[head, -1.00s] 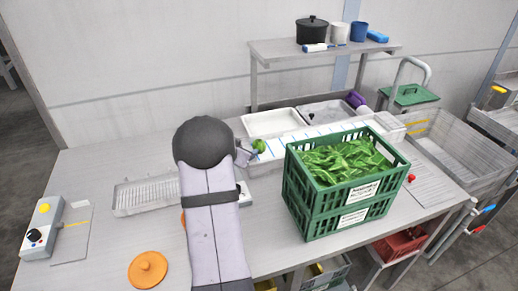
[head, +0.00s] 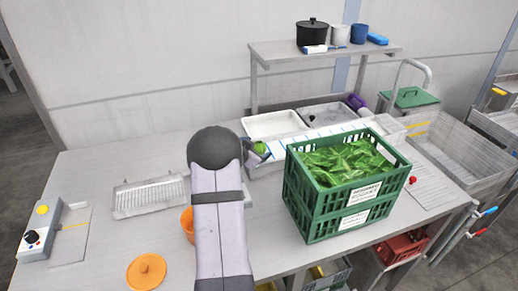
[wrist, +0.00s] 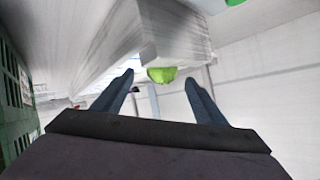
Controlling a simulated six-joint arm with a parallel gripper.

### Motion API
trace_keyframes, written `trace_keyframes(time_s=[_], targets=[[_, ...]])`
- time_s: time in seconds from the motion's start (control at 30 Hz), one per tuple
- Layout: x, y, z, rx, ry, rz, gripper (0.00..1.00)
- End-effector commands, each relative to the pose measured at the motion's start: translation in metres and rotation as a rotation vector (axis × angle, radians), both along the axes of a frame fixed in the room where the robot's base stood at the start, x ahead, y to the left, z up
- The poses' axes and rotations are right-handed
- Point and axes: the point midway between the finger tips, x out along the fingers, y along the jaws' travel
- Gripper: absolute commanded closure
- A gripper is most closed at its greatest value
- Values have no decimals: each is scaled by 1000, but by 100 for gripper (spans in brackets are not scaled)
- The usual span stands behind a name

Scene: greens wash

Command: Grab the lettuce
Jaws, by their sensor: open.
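A small bright green leafy piece, which looks like lettuce (head: 260,148), shows just beside my gripper (head: 258,156) at the near-left end of the long white channel. In the wrist view the lettuce (wrist: 162,74) shows beyond and between the two fingertips, at the edge of a pale block-like end. My gripper (wrist: 160,80) is open, with nothing seen held between its fingers. Whether the fingers reach around the lettuce I cannot tell. More leafy greens (head: 345,160) fill the green crate (head: 330,213) to the right of my gripper.
The crate stands close on the right and also shows at the wrist view's left edge (wrist: 14,100). White and grey basins (head: 272,124) lie behind. A drain tray (head: 148,197), orange cup (head: 187,224) and orange lid (head: 147,271) are on the left.

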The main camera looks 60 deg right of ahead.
Motion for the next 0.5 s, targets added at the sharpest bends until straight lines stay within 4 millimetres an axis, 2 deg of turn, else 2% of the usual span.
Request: trace_keyframes(time_s=[0.3, 0.5], targets=[[3, -29, -12, 2, 2, -1, 34], [4, -40, -19, 1, 2, 0, 34]])
